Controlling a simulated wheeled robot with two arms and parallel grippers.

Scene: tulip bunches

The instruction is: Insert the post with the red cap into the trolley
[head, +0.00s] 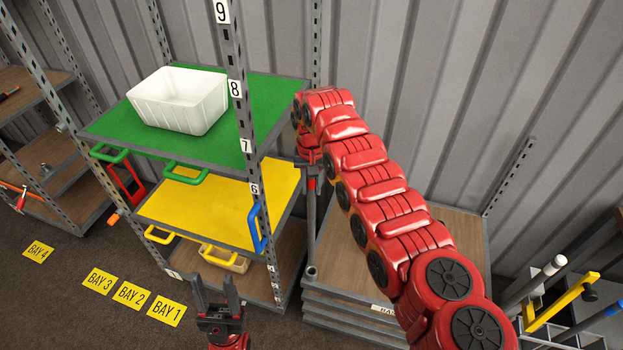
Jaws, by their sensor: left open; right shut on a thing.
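The trolley appears to be the shelved frame with a green top shelf (215,95), a yellow shelf below and perforated, numbered uprights. My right gripper (311,172) is shut on a grey post (311,225) at the trolley's right side. The post hangs nearly upright, its lower end in front of the gap between the trolley and a wooden-topped stack. My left gripper (217,292) is open and empty, fingers up, low in front of the trolley.
A white tub (180,99) stands on the green shelf. Coloured handles stick out in front. The wooden-topped stack (440,232) stands on the right. White- and blue-capped poles and a yellow-framed tool (562,302) stand far right. Another rack is left; floor with bay labels (132,294) is clear.

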